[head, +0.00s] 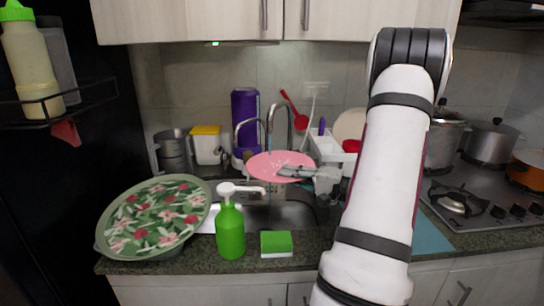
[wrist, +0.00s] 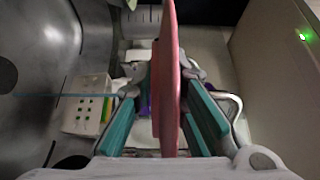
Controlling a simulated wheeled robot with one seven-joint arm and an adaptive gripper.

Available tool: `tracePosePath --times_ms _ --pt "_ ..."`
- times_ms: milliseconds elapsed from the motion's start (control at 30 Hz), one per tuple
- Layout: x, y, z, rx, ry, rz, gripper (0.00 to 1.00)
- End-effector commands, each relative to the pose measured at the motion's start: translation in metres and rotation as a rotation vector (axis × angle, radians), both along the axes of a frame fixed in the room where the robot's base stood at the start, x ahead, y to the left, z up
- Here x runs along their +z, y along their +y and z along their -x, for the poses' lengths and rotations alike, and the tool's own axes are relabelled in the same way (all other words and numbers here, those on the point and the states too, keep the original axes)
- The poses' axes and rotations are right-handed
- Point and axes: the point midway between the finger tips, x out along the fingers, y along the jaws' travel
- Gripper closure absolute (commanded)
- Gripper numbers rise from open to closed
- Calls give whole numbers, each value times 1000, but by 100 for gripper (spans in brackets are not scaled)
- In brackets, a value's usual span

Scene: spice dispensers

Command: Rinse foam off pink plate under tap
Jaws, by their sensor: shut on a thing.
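The pink plate (head: 268,166) is held above the sink (head: 290,213), with white foam specks on its visible face. My gripper (head: 300,173) is shut on the plate's right edge. In the wrist view the plate (wrist: 168,85) stands edge-on between the teal finger pads of my gripper (wrist: 166,115). The curved metal tap (head: 271,113) rises just behind the plate, its spout close above it. A thin bluish line, seemingly water, shows below the plate and at the left in the wrist view. I cannot tell whether water touches the foam.
A green soap dispenser (head: 230,228) and a green sponge (head: 276,243) stand on the front counter. A large floral tray (head: 115,205) leans at the left. A purple bottle (head: 244,108) stands behind the sink, and a white dish rack (head: 335,150) stands right of the tap.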

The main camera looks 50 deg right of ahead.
Motion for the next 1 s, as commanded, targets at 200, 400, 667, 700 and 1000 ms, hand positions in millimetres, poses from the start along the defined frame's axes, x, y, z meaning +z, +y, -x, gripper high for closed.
tracePosePath --times_ms 200,400,667,700,1000 --pt "0 0 0 0 0 0 100" --pt "9 5 8 -1 0 2 100" --pt "24 16 24 0 -1 1 100" --pt "26 18 26 0 -1 0 100" --pt "40 28 40 0 0 0 100"
